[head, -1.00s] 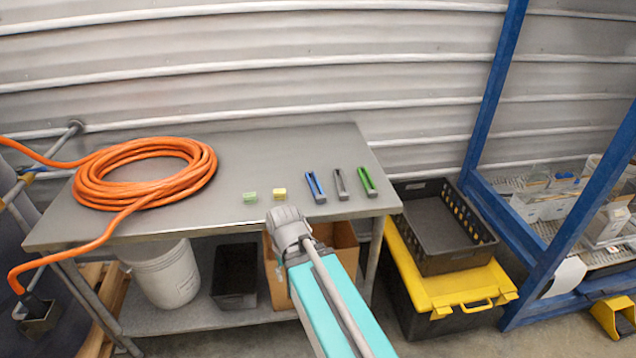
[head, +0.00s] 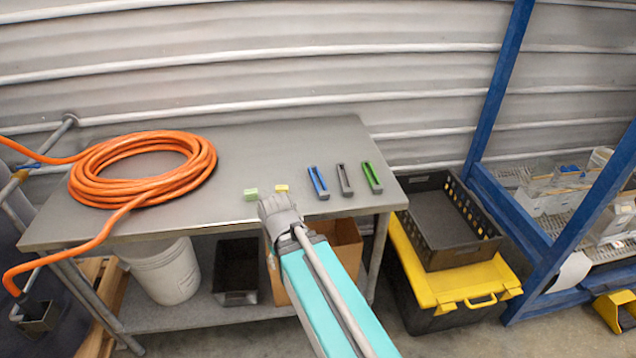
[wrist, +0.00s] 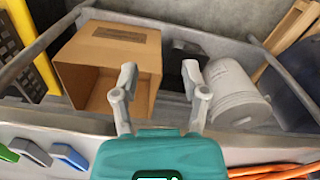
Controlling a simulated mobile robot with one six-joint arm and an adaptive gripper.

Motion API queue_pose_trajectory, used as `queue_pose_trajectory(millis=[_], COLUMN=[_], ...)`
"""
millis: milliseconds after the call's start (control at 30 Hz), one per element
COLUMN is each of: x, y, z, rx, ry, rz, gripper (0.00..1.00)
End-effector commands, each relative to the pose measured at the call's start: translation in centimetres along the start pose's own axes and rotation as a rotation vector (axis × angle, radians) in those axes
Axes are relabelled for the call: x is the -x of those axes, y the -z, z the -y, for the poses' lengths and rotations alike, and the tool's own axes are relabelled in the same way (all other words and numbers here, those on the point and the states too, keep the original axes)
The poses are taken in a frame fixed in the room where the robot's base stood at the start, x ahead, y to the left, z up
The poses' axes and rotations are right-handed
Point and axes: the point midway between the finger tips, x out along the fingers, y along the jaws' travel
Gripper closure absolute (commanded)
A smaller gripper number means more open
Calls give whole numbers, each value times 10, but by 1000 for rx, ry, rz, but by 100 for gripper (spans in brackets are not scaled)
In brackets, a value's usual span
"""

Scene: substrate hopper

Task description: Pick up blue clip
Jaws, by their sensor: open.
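The blue clip (head: 318,183) lies on the grey metal table (head: 250,150), leftmost in a row of three clips. A grey clip (head: 345,180) and a green clip (head: 372,178) lie to its right. My gripper (head: 274,202) is at the table's front edge, left of and nearer than the blue clip, not touching it. In the wrist view my gripper (wrist: 159,76) is open with nothing between its fingers. The blue clip also shows at the lower left there (wrist: 69,156), beside my gripper's body.
A coiled orange hose (head: 90,185) covers the table's left side. A cardboard box (wrist: 110,45) and a white bucket (wrist: 236,90) stand on the lower shelf.

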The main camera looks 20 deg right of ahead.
Motion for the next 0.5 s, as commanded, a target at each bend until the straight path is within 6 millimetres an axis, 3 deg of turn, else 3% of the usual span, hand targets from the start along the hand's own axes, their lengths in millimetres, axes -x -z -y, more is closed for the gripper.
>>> queue_pose_trajectory(millis=[33,133,367,500], x=[0,3,23,47], y=[0,4,36,74], z=[0,-2,-23,-54], rx=[0,-3,-26,-49], ry=[0,1,6,10], rz=[0,-5,-52,-112], gripper=[32,13,12,12])
